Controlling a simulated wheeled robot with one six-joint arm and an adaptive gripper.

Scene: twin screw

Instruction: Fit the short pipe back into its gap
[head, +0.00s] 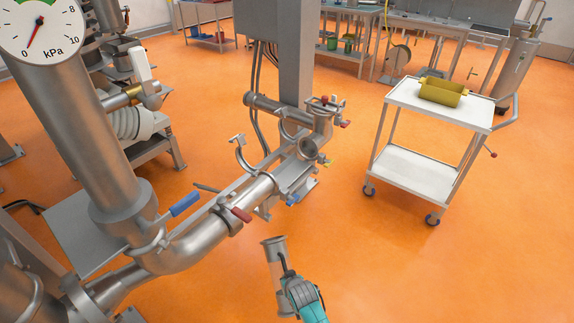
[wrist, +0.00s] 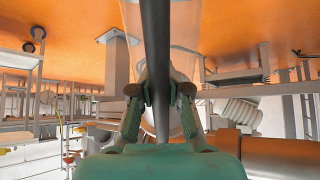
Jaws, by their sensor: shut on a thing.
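The short pipe (head: 273,252) is a see-through tube with a metal end ring, held upright or nearly so at the lower middle of the head view. My gripper (head: 291,280) is shut on a dark bar (wrist: 155,45) along the pipe, which looks like its handle. In the wrist view both fingers (wrist: 159,98) press on this bar, with the clear tube wall (wrist: 185,40) behind it. The gap lies in the steel line between the lower pipe's end (head: 263,187) and the round open port (head: 309,147). The pipe is apart from the gap, nearer to me.
Open hinged clamps (head: 240,158) stand by the gap, with a metal support (head: 295,177) beneath. Red and blue lever handles (head: 185,204) stick out along the line. The orange floor between is clear.

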